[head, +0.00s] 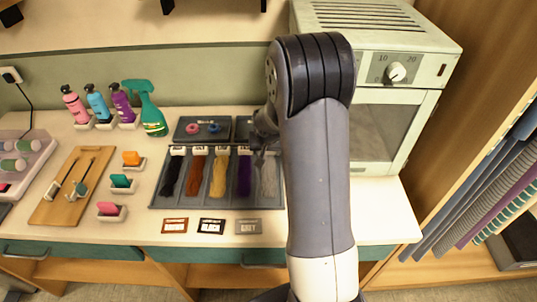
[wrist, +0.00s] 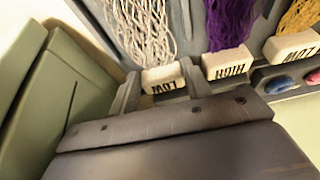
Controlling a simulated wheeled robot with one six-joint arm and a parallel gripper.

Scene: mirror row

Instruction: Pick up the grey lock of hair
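The grey lock of hair (head: 269,178) lies in the right-end compartment of a dark tray (head: 164,205), partly hidden by my arm. In the wrist view the pale, wavy grey lock (wrist: 140,28) hangs from a white block (wrist: 163,74) marked LOW, which reads upside down. My gripper (head: 262,140) is over the back right of the tray. In the wrist view my gripper (wrist: 160,82) has its two fingers apart, with the LOW block showing between them. I cannot tell whether the fingers touch the block.
Purple (head: 244,175), blond (head: 219,175), auburn (head: 195,175) and black (head: 171,175) locks share the tray. A pale cabinet (head: 420,60) with a dial stands close on the right. Bottles (head: 98,103) stand back left. Three labelled cards (head: 211,226) lie in front.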

